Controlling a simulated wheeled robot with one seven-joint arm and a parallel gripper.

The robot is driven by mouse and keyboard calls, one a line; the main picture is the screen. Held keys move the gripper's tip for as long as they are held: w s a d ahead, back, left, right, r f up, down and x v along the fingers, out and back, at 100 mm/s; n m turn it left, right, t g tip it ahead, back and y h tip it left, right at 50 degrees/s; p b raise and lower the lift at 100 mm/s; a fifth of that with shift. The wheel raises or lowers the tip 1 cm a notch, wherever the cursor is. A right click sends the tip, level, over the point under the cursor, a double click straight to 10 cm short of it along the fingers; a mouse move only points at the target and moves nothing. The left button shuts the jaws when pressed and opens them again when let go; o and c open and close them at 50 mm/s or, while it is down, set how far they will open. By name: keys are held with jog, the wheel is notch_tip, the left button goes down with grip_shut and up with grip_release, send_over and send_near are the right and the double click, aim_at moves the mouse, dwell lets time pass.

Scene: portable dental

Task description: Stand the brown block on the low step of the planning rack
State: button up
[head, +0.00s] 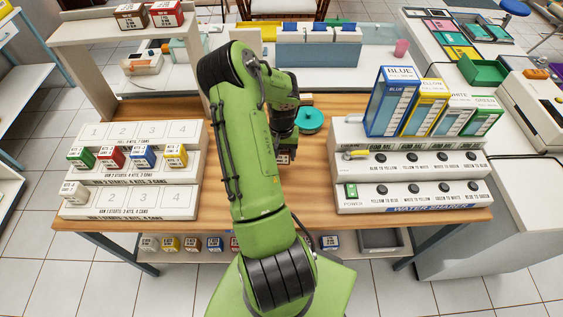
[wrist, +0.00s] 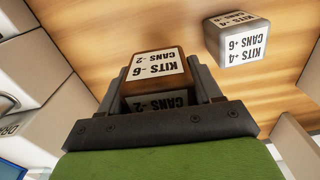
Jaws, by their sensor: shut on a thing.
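The brown block (wrist: 157,66), with a white label reading KITS -6, CANS -2, is between the fingers of my gripper (wrist: 161,78), which is shut on it. In the head view my gripper (head: 284,150) is over the middle of the wooden table, and my arm hides most of it and the block. I cannot tell how high the block is held. The planning rack (head: 130,212) stands at the left of the table. Its low step (head: 142,200) carries a white block (head: 75,192) at the far-left slot; the slots marked 2, 3 and 4 are bare.
Green (head: 81,157), red (head: 111,157), blue (head: 144,156) and yellow (head: 176,155) blocks stand on the rack's middle step. A grey-white block (wrist: 237,40) lies beside the gripper in the wrist view. The button console (head: 410,190) is at the right. A teal round object (head: 309,119) lies behind my gripper.

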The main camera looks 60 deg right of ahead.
notch_tip(320, 180, up, 3)
jog(key=shift+r, duration=0.1)
jog(key=shift+w+a, duration=0.1)
